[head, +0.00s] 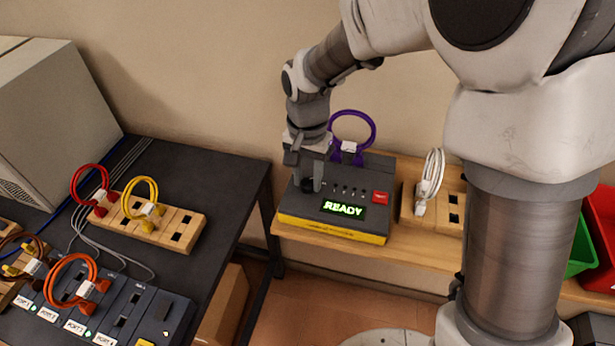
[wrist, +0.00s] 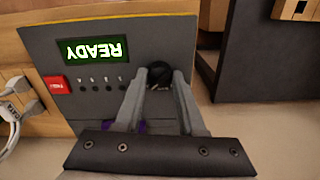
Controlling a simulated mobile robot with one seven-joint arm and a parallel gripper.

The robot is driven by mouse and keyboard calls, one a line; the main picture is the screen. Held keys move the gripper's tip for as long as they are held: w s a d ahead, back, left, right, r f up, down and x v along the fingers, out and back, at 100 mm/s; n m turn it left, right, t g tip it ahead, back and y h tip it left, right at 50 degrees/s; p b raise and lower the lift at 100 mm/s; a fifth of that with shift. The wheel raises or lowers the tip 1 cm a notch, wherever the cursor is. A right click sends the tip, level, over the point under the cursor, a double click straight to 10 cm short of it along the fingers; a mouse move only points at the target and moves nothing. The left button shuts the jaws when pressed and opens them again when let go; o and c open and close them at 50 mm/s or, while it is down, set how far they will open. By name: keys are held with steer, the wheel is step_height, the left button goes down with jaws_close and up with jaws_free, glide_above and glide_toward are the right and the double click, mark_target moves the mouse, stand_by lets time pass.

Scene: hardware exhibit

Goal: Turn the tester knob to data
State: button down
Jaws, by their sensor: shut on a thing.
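The tester (head: 335,205) is a dark grey box with a yellow base on the wooden shelf. Its green display (head: 343,208) reads READY, and a red button (head: 380,197) sits at its right. The display also shows upside down in the wrist view (wrist: 96,50). The black round knob (wrist: 159,74) is at the tester's left side in the head view. My gripper (head: 309,186) points down over it, and in the wrist view its fingers (wrist: 158,88) are shut on the knob. The fingers partly hide the knob, and I cannot tell which setting it points to.
A purple cable (head: 352,130) stands behind the tester. A white cable (head: 430,182) stands in a wooden block to the right. The dark table (head: 215,180) at left holds red, yellow and orange cables and a port panel (head: 120,315).

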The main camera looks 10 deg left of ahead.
mark_target(308, 180)
steer(key=shift+m, duration=0.3)
stand_by(0.4)
steer(key=c, duration=0.5)
jaws_free()
step_height(308, 180, up, 18)
steer(key=shift+f+p, duration=0.25)
steer(key=shift+p, duration=0.7)
